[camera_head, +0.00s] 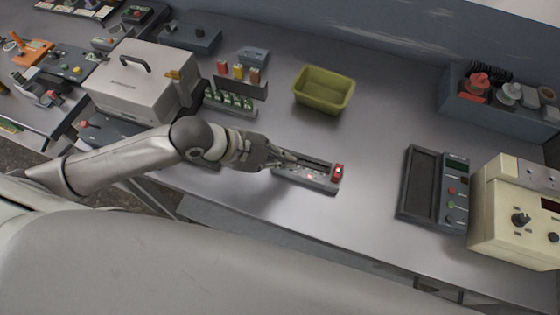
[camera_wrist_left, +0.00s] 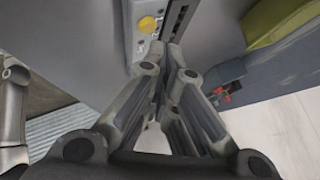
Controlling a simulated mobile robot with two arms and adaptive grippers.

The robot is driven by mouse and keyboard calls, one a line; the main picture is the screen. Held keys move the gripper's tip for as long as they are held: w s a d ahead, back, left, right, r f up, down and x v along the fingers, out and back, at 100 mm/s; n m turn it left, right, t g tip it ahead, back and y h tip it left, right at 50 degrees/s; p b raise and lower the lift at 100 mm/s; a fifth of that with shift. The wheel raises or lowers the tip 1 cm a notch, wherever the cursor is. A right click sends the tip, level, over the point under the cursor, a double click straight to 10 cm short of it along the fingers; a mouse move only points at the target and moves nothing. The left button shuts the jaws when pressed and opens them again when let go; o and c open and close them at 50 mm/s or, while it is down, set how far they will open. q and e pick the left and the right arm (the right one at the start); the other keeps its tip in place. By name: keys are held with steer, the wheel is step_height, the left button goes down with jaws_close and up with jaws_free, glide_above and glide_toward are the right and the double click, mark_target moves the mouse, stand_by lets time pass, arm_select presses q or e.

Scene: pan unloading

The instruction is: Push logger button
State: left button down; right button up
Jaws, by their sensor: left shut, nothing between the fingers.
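A small dark grey device (camera_head: 322,184), which I take to be the logger, lies on the bench in the head view, with a red part (camera_head: 338,172) at its right end. My left gripper (camera_head: 292,157) is shut and empty, its fingertips over the left part of the device. In the left wrist view the fingertips (camera_wrist_left: 165,50) are together beside a grey panel with a round yellow button (camera_wrist_left: 148,24). I cannot tell whether they touch it. The button is hidden or too small to tell in the head view.
A green bin (camera_head: 323,90) stands behind the device. A white box (camera_head: 135,85) with a handle is at left. A dark meter (camera_head: 420,188) and a cream instrument (camera_head: 510,220) are at right. Bench around the device is mostly clear.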

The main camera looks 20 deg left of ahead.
arm_select(q)
steer(key=shift+f, duration=0.3)
steer(key=shift+f, duration=0.45)
stand_by(0.5)
steer(key=shift+r, duration=0.15)
steer(key=shift+r+p, duration=0.75)
steer(key=shift+r+p, duration=0.55)
steer(key=shift+r, duration=0.05)
step_height(320, 180, up, 5)
steer(key=p, duration=0.4)
steer(key=shift+p, duration=0.35)
steer(key=shift+f, duration=0.1)
